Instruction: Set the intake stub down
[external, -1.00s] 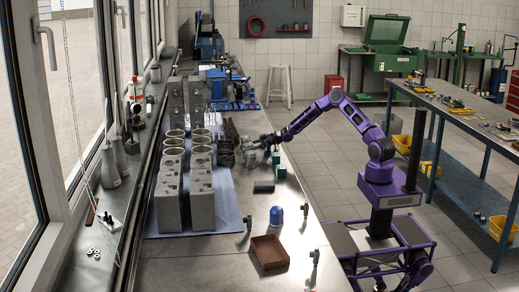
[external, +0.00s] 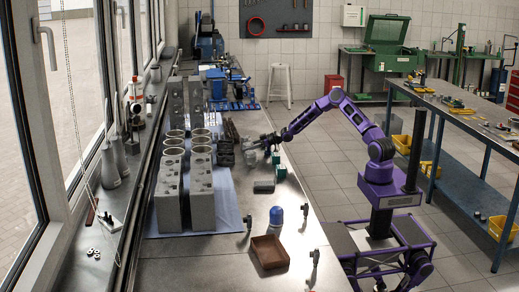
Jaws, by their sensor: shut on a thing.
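My gripper (external: 257,143) is above the steel workbench, at the end of my purple arm reaching in from the right. Its jaws are small in this view and are closed on a small grey part (external: 251,157), which looks to be the intake stub. The part hangs low over the bench or touches it; I cannot tell which. My gripper hides some of it. Another short grey piece (external: 264,187) lies on the bench nearer the camera.
Grey engine blocks and cylinder sleeves (external: 172,152) stand on a blue mat (external: 223,213) to the left. A blue-capped item (external: 276,216) and a brown tray (external: 270,252) sit nearer.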

